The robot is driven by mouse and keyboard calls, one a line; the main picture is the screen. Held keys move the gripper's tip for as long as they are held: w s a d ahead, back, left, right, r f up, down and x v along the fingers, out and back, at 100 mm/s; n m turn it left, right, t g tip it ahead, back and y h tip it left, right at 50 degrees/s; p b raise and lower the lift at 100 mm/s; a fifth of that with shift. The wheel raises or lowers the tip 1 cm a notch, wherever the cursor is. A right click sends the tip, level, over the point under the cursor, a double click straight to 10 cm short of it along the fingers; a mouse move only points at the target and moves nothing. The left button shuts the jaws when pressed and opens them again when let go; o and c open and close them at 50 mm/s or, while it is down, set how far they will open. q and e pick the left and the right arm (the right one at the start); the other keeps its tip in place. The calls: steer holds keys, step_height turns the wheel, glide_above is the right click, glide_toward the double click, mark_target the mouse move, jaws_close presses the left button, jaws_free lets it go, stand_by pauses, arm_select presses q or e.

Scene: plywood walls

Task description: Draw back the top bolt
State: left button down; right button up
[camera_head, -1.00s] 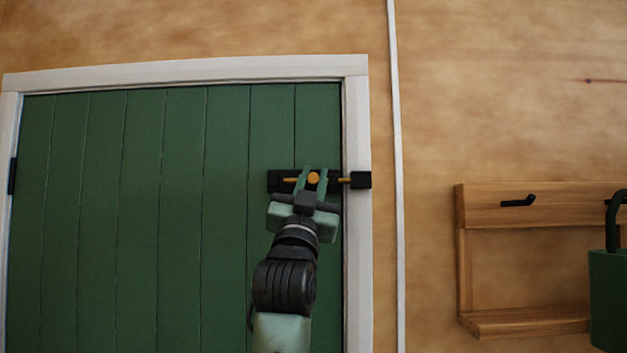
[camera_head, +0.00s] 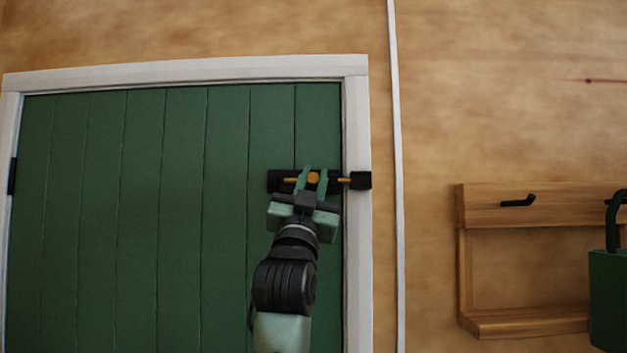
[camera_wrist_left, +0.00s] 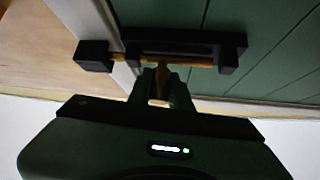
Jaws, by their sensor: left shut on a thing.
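The top bolt (camera_head: 289,180) is a brass rod with a round brass knob (camera_head: 313,178) on a black plate, near the upper right edge of the green door (camera_head: 165,220). Its rod spans the gap to a black keeper (camera_head: 361,180) on the white frame. My left gripper (camera_head: 314,177) is shut on the knob, one finger on each side. In the left wrist view the fingers (camera_wrist_left: 160,84) hold the brass knob, and the rod (camera_wrist_left: 195,61) runs to the keeper (camera_wrist_left: 93,56). My right gripper is not in view.
A white frame (camera_head: 357,260) surrounds the door, with a black hinge (camera_head: 12,175) at left. To the right, a wooden rack (camera_head: 480,205) has a black hook (camera_head: 518,201). A green padlock-shaped object (camera_head: 608,285) is at the right edge.

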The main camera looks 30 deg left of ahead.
arm_select(q)
steer(key=a, duration=0.1)
steer(key=s+a+b, duration=0.1)
steer(key=a, duration=0.1)
steer(key=s+a, duration=0.1)
steer(key=a, duration=0.1)
steer(key=shift+s+b, duration=0.2)
steer(key=shift+b, duration=0.15)
steer(key=shift+d, duration=0.2)
steer(key=c, duration=1.7)
jaws_free()
steer(key=o, duration=0.4)
steer(key=shift+a, duration=0.3)
steer(key=shift+s+d+f, duration=0.1)
steer(key=b, duration=0.5)
glide_toward(283, 180)
steer(key=shift+s+d+r, duration=0.5)
steer(key=shift+d+r, duration=0.1)
steer(key=shift+r, duration=0.05)
